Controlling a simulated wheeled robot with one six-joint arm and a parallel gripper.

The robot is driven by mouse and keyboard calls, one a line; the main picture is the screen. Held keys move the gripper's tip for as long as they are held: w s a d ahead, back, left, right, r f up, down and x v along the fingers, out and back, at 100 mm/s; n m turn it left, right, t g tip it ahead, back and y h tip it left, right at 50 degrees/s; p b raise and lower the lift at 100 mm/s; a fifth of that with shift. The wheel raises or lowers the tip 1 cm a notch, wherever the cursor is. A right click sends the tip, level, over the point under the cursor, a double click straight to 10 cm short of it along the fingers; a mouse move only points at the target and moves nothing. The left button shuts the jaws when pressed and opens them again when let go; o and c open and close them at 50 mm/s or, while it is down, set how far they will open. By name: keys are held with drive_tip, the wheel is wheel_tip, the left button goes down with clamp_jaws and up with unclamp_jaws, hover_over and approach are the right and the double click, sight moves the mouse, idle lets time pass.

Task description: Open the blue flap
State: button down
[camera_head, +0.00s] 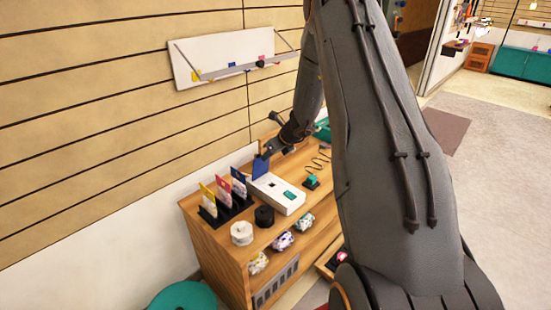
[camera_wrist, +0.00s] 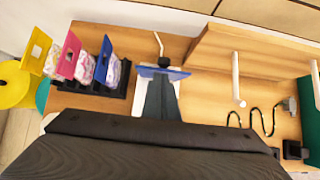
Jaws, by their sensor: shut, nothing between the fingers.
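A blue flap (camera_head: 261,167) stands upright at the back left end of a white box (camera_head: 277,195) on the wooden cabinet. In the wrist view it shows nearly edge-on as a blue strip (camera_wrist: 175,73) across the end of my fingers. My gripper (camera_head: 268,151) is shut and empty, just behind the flap's top right in the head view. Its fingers (camera_wrist: 158,92) reach up to the strip in the wrist view; I cannot tell whether they touch it. My gripper and wrist hide most of the white box in the wrist view.
Black and white round items and several patterned bundles lie in front. A cable (camera_wrist: 262,120) lies to the right. A white wall panel (camera_head: 222,57) with a bar hangs above.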

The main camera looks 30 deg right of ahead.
sight(258, 155)
drive_tip(key=shift+w+a+r, duration=0.15)
drive_tip(key=shift+w+a, duration=0.05)
drive_tip(key=shift+w, duration=0.25)
drive_tip(key=shift+w+a+r, duration=0.1)
drive_tip(key=shift+w+a, duration=0.05)
drive_tip(key=shift+w, duration=0.3)
drive_tip(key=shift+r, duration=0.2)
drive_tip(key=shift+r+p, duration=0.65)
drive_tip(key=shift+p, duration=0.1)
drive_tip(key=b+v, duration=0.1)
drive_tip(key=v, duration=1)
drive_tip(key=shift+w+r+b, duration=0.2)
drive_tip(key=shift+r+b, duration=0.15)
drive_tip(key=shift+r, duration=0.15)
